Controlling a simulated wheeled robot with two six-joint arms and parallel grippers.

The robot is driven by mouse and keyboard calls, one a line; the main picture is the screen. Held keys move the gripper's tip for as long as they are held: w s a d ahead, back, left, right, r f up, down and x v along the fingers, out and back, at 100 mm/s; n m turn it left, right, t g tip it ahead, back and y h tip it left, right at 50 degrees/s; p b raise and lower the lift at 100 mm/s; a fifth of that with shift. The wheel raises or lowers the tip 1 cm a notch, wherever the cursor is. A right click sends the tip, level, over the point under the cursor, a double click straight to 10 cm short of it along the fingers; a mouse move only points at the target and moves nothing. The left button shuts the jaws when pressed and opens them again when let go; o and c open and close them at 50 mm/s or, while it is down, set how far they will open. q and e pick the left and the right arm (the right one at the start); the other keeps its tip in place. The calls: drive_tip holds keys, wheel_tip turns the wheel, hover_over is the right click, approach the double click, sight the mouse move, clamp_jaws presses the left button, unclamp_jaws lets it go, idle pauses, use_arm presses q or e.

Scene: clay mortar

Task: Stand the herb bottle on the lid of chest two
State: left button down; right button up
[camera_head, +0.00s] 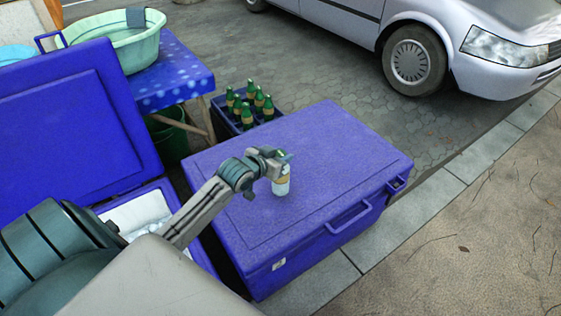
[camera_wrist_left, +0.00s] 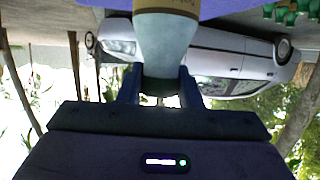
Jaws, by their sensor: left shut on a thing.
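The herb bottle (camera_head: 282,186), pale with a tan label, is upright over the middle of the closed blue lid (camera_head: 340,150) of a chest. Its base is at or just above the lid; I cannot tell if it touches. My left gripper (camera_head: 283,158) is shut on the bottle's upper part. In the left wrist view, which is upside down, the bottle (camera_wrist_left: 166,45) is between the fingers (camera_wrist_left: 160,88) and its base is cut off by the frame. My right gripper is not in view.
An open blue chest (camera_head: 70,130) with white contents stands at the left. Behind are a crate of green bottles (camera_head: 237,122) and a blue table (camera_head: 175,75) with a green basin (camera_head: 120,45). A silver car (camera_head: 440,40) is parked beyond. The lid around the bottle is clear.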

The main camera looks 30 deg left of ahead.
use_arm(q)
wheel_tip(320, 180, down, 2)
drive_tip(key=shift+f, duration=0.15)
drive_tip(key=shift+f, duration=0.15)
drive_tip(key=c, duration=1)
unclamp_jaws()
drive_tip(key=shift+c, duration=0.2)
